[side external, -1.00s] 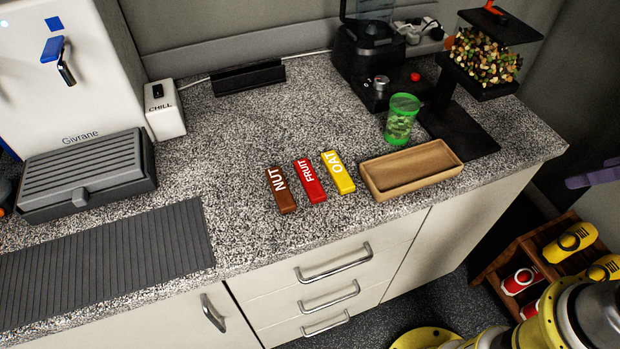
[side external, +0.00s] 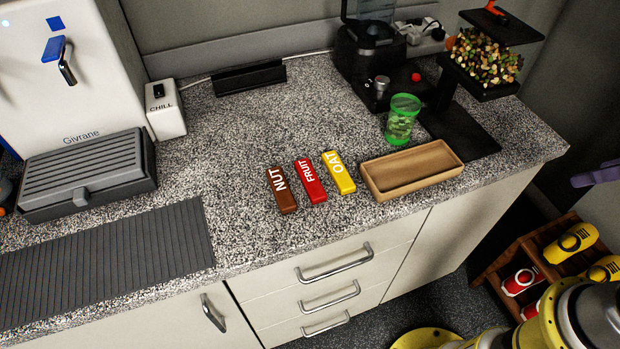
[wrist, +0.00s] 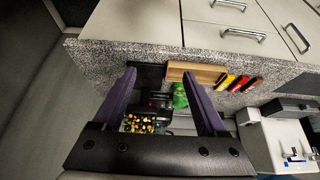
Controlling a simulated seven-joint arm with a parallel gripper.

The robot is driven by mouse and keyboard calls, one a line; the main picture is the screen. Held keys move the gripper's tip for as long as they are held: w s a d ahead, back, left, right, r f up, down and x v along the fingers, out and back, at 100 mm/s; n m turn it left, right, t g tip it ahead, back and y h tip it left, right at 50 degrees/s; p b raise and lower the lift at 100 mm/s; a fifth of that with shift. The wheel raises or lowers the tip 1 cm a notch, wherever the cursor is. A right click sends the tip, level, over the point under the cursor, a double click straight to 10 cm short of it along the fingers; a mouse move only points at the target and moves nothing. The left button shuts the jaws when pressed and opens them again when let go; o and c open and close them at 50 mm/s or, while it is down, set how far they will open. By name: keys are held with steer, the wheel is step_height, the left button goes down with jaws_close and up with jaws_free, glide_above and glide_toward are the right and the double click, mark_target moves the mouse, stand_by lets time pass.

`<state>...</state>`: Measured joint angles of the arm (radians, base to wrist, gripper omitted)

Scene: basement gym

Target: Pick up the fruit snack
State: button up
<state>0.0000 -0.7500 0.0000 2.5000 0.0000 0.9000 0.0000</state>
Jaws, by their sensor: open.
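The red bar marked FRUIT (side external: 311,181) lies flat on the speckled counter. It is between the brown NUT bar (side external: 281,190) and the yellow OAT bar (side external: 339,172), with narrow gaps. In the wrist view the red bar (wrist: 238,83) shows small, right of my fingers, between the yellow and brown bars. My gripper (wrist: 158,74) is open, with two purple fingers wide apart and nothing between them. In the side view only a purple finger (side external: 597,178) shows at the right edge, well away from the bars and off the counter's right end.
An empty wooden tray (side external: 381,193) sits right of the bars. A grey ribbed mat (side external: 110,262) lies front left. The counter left of the bars is clear.

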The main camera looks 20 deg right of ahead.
steer(key=w+a+r+m, duration=0.3)
steer(key=w+r, duration=0.7)
steer(key=r, duration=0.2)
steer(key=n+g, duration=0.3)
steer(key=g, duration=0.3)
glide_above(310, 177)
step_height(310, 177, down, 16)
steer(key=f, duration=0.1)
step_height(310, 177, down, 13)
steer(key=shift+r, duration=0.1)
